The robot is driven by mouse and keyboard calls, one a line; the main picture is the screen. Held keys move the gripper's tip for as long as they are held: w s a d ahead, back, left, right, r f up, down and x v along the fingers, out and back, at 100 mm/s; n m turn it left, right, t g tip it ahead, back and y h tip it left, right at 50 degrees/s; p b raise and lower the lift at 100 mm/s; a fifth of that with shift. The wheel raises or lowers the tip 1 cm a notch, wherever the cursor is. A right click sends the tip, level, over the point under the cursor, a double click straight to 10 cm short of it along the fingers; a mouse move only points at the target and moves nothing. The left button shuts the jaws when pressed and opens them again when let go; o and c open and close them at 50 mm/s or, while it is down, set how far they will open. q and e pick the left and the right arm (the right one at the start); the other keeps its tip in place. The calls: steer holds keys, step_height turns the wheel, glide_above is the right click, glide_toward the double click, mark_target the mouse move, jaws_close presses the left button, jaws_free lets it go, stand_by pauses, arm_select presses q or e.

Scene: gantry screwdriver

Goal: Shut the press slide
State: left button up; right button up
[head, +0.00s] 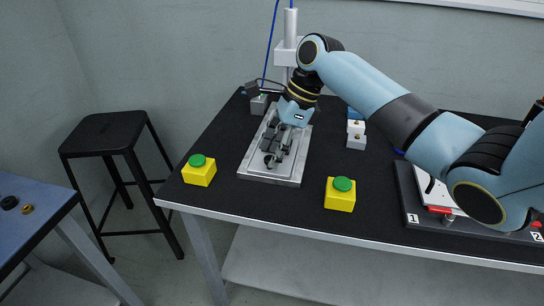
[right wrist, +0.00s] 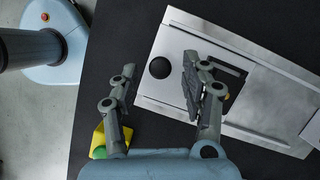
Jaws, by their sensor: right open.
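The press slide, a silver plate (head: 285,180) on the black table, lies below the press column (head: 290,30). In the right wrist view the silver plate (right wrist: 265,105) runs off to the right, with a round black knob (right wrist: 160,68) near its left end. My right gripper (head: 272,155) is over the plate and hides part of it in the head view. In the right wrist view its fingers (right wrist: 158,75) are apart and the knob appears between them, with nothing gripped. I cannot tell how far the fingers are above the knob. My left gripper is not in view.
Two yellow boxes with green buttons stand on the table, one at the left (head: 199,171) and one at the front (head: 340,194). Small white blocks (head: 356,134) stand right of the plate. A numbered tray (head: 425,222) lies at the right. A black stool (head: 105,135) stands at the left.

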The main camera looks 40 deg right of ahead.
steer(key=shift+w+a+f, duration=0.15)
steer(key=shift+a+f, duration=0.05)
steer(key=shift+f, duration=0.3)
jaws_close()
